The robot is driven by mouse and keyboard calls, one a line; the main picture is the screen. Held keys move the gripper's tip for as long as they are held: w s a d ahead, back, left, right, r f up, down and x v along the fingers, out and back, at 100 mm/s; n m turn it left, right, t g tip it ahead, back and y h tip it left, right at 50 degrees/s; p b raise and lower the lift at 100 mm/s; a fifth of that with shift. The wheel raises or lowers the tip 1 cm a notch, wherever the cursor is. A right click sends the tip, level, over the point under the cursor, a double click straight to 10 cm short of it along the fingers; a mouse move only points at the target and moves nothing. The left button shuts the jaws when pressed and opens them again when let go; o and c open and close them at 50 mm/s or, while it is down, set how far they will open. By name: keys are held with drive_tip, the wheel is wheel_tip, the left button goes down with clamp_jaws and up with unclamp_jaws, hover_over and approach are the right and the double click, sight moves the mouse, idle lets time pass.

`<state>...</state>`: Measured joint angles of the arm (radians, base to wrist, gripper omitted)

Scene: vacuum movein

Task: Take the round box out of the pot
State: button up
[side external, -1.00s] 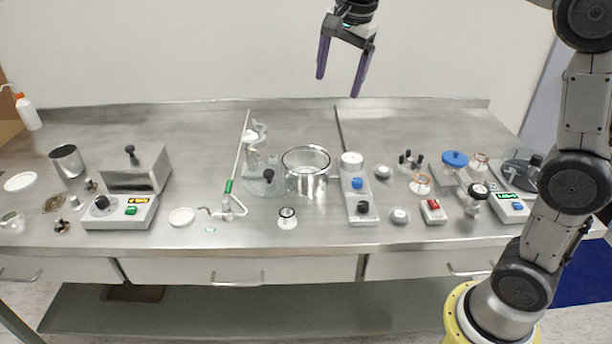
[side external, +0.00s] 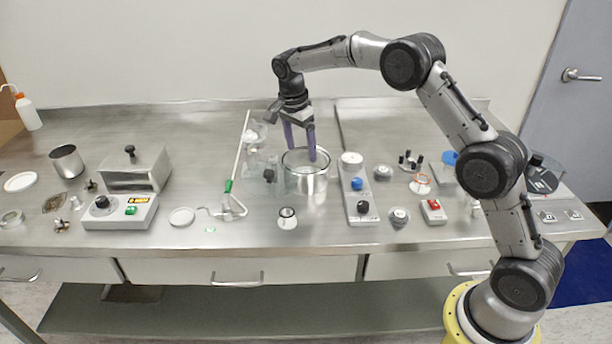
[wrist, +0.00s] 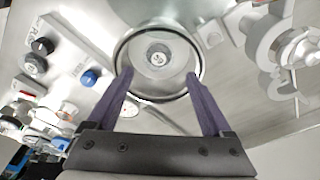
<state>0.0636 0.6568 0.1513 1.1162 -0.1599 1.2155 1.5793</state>
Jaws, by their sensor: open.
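The pot (side external: 312,186) is a shiny, open metal cylinder near the middle of the table. In the wrist view I look down into the pot (wrist: 128,50), and a small round box (wrist: 158,58) with a pale lid and dark marking lies on its floor. The box is hidden in the side view. My gripper (side external: 304,158) points down over the pot's mouth, with its purple fingers spread and empty. In the wrist view the fingertips of my gripper (wrist: 160,75) overlap the rim's near side. I cannot tell how far the tips reach inside.
A glass vessel (side external: 272,180) stands close to the pot's left, beside a stand with a tall white rod (side external: 238,155). A device with blue and black knobs (side external: 356,188) stands close on the right. A small round jar (side external: 287,217) lies in front.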

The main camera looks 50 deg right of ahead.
sight(306, 173)
drive_tip(key=shift+s+d+f, duration=0.1)
drive_tip(key=shift+d+f, duration=0.15)
drive_tip(key=shift+f, duration=1.05)
drive_tip(key=shift+d+f, duration=0.25)
drive_tip(key=shift+f, duration=1.05)
drive_tip(key=shift+s+d+f, duration=0.1)
drive_tip(key=shift+d+f, duration=0.15)
drive_tip(key=shift+f, duration=1.05)
drive_tip(key=shift+w, duration=0.1)
drive_tip(key=c, duration=1.1)
drive_tip(key=shift+r, duration=0.1)
